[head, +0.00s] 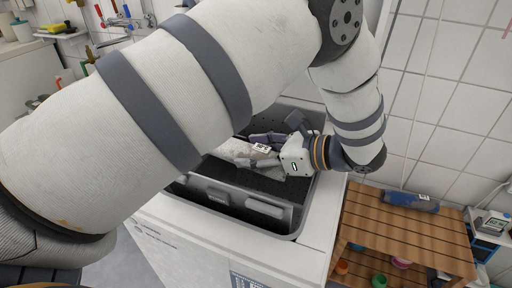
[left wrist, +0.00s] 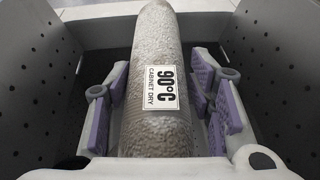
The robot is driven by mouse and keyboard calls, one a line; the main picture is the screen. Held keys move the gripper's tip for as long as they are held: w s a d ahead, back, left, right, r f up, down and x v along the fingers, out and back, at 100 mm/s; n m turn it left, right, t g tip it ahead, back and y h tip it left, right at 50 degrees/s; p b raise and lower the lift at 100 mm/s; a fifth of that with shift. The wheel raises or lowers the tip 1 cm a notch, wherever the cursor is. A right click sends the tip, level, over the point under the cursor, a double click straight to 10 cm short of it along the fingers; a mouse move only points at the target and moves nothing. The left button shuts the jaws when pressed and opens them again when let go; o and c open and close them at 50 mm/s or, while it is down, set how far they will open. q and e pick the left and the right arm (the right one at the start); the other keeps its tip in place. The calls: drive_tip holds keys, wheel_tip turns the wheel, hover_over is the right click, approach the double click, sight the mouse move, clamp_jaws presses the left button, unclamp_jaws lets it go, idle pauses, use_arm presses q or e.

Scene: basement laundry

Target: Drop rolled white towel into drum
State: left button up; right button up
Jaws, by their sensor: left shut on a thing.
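The rolled white towel (head: 237,153) lies between the fingers of my left gripper (head: 257,151), inside the dark opening of the washer. In the left wrist view the towel (left wrist: 157,45) is a pale, rough roll with a label reading "90°C CABINET DRY". The drum (head: 276,186) is dark with perforated walls, which also show around the towel in the left wrist view (left wrist: 38,70). My forearm hides part of the opening and the towel's far end. My right gripper is not in view.
A grey hinged flap (head: 218,197) stands along the near side of the opening. The white washer top (head: 322,222) surrounds it. A wooden slatted shelf (head: 400,235) with a blue item (head: 411,202) stands to the right. A tiled wall (head: 450,100) is behind.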

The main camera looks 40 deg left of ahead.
sight(272, 152)
use_arm(q)
drive_tip(key=o, duration=1.3)
drive_tip(key=shift+o, duration=0.2)
drive_tip(key=v, duration=0.7)
drive_tip(key=shift+w+d+r, duration=0.15)
drive_tip(key=shift+d+r, duration=0.05)
